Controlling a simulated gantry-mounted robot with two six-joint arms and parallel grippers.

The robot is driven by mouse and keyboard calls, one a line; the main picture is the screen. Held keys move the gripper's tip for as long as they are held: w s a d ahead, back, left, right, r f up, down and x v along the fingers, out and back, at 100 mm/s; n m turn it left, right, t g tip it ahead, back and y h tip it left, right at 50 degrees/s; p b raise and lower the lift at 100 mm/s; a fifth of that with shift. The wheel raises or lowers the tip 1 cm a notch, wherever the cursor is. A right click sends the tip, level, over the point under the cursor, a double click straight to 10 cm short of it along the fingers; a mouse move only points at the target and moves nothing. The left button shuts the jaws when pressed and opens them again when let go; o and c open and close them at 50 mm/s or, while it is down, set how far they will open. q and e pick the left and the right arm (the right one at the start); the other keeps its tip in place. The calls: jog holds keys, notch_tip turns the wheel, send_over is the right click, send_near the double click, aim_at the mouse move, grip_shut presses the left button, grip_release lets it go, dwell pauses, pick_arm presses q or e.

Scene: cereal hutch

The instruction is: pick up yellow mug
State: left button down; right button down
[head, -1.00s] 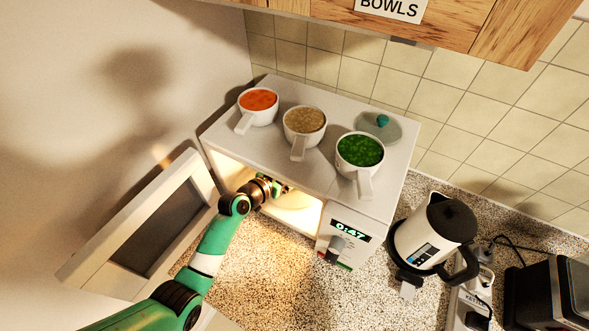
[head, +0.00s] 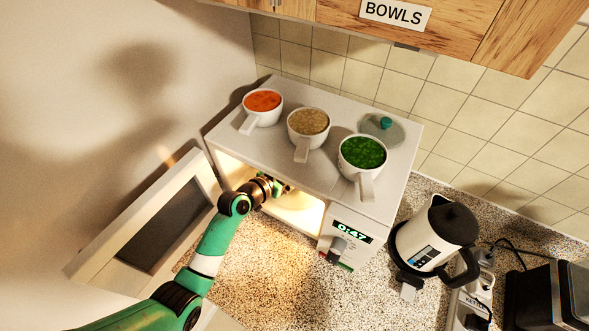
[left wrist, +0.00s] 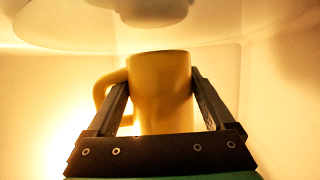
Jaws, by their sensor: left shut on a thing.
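The yellow mug (left wrist: 162,95) stands upright inside the lit microwave, its handle toward the left in the left wrist view. My left gripper (left wrist: 160,85) has one finger on each side of the mug and is shut on it. In the head view my left gripper (head: 283,188) reaches in through the open front of the microwave (head: 400,200), and the mug is hidden there. My right gripper is not in view.
The microwave door (head: 150,225) stands open at the left. On top are cups with orange (head: 263,101), beige (head: 308,121) and green (head: 363,152) contents, plus a glass lid (head: 384,127). A kettle (head: 428,235) stands to the right.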

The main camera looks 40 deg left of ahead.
pick_arm(q)
notch_tip(320, 180, up, 6)
jog(key=shift+f+p, duration=0.1)
jog(key=shift+p, duration=0.65)
jog(key=s+d+p, duration=0.1)
jog(key=s+d, duration=0.3)
jog(key=s, duration=1.4)
jog(key=shift+s+d+f, duration=0.15)
jog(key=shift+s+d, duration=0.05)
jog(key=shift+s, duration=0.1)
